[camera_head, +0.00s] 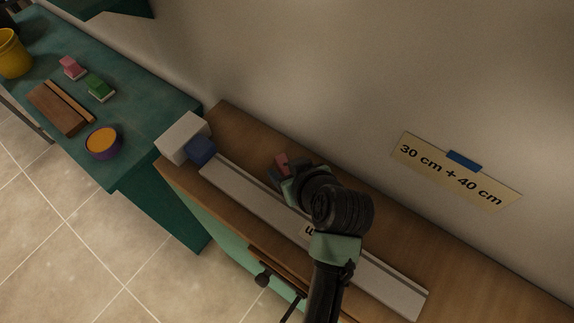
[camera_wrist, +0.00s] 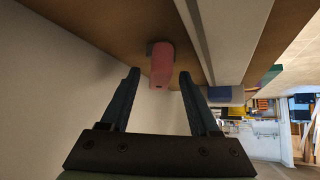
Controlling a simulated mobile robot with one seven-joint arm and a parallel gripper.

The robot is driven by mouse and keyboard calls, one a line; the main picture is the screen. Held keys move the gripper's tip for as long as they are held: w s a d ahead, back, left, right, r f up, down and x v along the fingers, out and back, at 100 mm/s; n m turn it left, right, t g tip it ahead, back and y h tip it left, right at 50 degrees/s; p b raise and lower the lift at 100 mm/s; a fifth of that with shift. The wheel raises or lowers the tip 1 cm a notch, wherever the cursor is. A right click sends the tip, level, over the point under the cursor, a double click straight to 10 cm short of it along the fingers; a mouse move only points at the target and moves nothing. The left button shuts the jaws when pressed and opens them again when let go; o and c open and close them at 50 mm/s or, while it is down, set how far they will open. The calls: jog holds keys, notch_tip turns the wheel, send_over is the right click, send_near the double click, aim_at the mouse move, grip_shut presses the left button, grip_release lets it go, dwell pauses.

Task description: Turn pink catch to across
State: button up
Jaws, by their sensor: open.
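The pink catch (camera_head: 281,160) shows in the head view at the tip of my gripper, on the wooden top beside the long grey rail. In the wrist view the pink catch (camera_wrist: 162,66) is a rounded pink block on a dark base, ahead of and between my fingertips. My gripper (camera_wrist: 158,82) is open, with one finger on each side of the catch's near end. I cannot tell whether either finger touches it. In the head view my gripper (camera_head: 285,172) hides part of the catch and its base.
A long grey rail (camera_head: 240,192) runs along the wooden top (camera_head: 235,125). A white block (camera_head: 183,138) and a blue block (camera_head: 201,152) stand at its left end. The wall with a "30 cm + 40 cm" sign (camera_head: 455,172) is close behind. A green table (camera_head: 140,100) with several items stands left.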

jog(key=shift+w+a+f, duration=0.1)
jog(key=shift+w+f, duration=0.1)
jog(key=shift+w, duration=0.05)
grip_shut()
